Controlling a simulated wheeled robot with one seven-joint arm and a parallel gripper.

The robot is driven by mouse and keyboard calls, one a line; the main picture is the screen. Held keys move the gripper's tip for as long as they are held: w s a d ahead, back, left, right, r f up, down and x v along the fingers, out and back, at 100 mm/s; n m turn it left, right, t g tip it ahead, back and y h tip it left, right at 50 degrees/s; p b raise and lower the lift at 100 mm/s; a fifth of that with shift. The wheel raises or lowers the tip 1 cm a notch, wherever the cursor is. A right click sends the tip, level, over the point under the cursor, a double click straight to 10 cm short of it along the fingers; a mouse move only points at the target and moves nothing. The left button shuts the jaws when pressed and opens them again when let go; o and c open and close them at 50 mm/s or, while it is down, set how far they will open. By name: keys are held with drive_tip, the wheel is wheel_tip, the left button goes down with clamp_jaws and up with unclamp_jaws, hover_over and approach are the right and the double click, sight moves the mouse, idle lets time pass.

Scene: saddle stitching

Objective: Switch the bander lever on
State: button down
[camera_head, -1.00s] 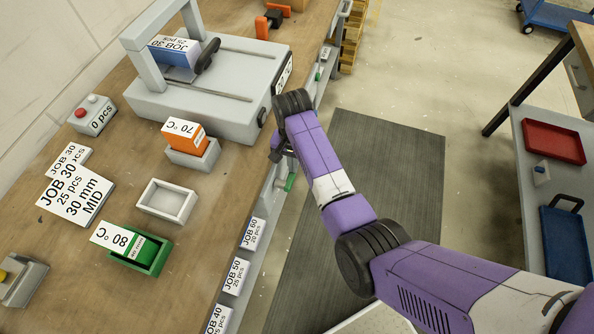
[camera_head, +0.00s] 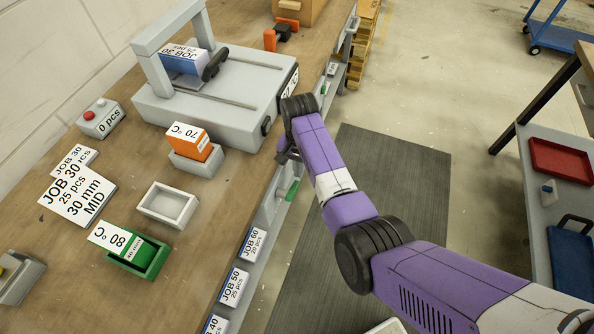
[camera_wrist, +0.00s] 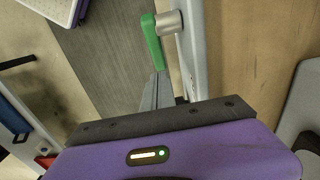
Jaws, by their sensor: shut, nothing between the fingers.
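A green lever (camera_head: 292,190) is on the front side of the workbench, just below and right of my gripper. In the wrist view the green lever (camera_wrist: 152,42) runs from a round metal pivot (camera_wrist: 170,23) on the bench's pale edge rail. My gripper (camera_head: 283,156) is beside the bench edge, partly hidden by my own wrist. In the wrist view my gripper's fingers (camera_wrist: 155,90) are together and empty. Their tips are close to the lever's free end; I cannot tell whether they touch it.
A grey machine (camera_head: 180,108) with a frame and a JOB 30 block stands on the bench (camera_head: 115,215). Orange 70 °C and green 80 °C holders and job labels lie nearby. A dark mat (camera_head: 405,170) covers the floor. A shelf cart (camera_head: 525,190) stands at right.

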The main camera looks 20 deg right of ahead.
drive_tip(key=w+d+r, duration=0.2)
drive_tip(key=r, duration=0.3)
drive_tip(key=w+d+r+b, duration=0.1)
drive_tip(key=w+d+r, duration=0.1)
drive_tip(key=r, duration=0.3)
drive_tip(key=shift+r, duration=0.4)
